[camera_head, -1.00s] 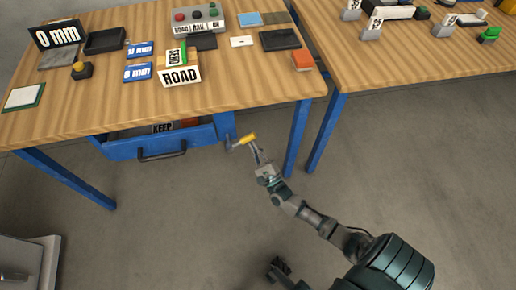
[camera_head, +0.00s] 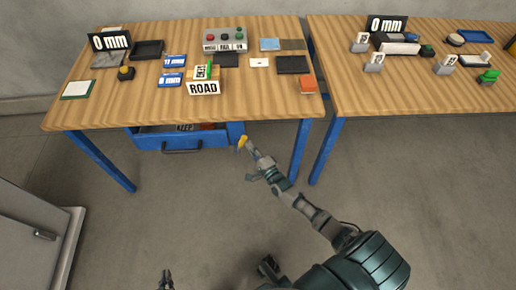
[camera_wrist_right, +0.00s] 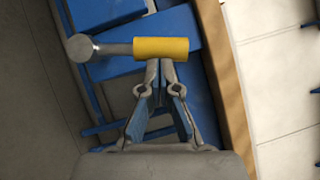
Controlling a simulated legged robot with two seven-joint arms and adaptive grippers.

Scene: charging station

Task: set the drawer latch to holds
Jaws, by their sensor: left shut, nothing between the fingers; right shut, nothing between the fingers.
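The drawer latch has a yellow grip (camera_head: 242,142) at the right end of the blue drawer (camera_head: 165,144), under the left table. In the right wrist view, its yellow grip (camera_wrist_right: 160,49) lies crosswise, with a grey round-ended bar (camera_wrist_right: 82,47) to its left. My right gripper (camera_head: 248,149) is shut and empty. Its fingertips (camera_wrist_right: 166,64) meet at the lower edge of the grip, touching or very close, not around it. The drawer stands partly open. My left gripper (camera_head: 167,280) is shut and empty, low at the bottom edge, far from the latch.
The left table (camera_head: 140,108) carries signs, a button box (camera_head: 224,40), trays and a ROAD block (camera_head: 203,88). A second table (camera_head: 420,95) stands right, past a narrow gap. A grey cabinet (camera_head: 30,235) is at lower left. Open floor lies between.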

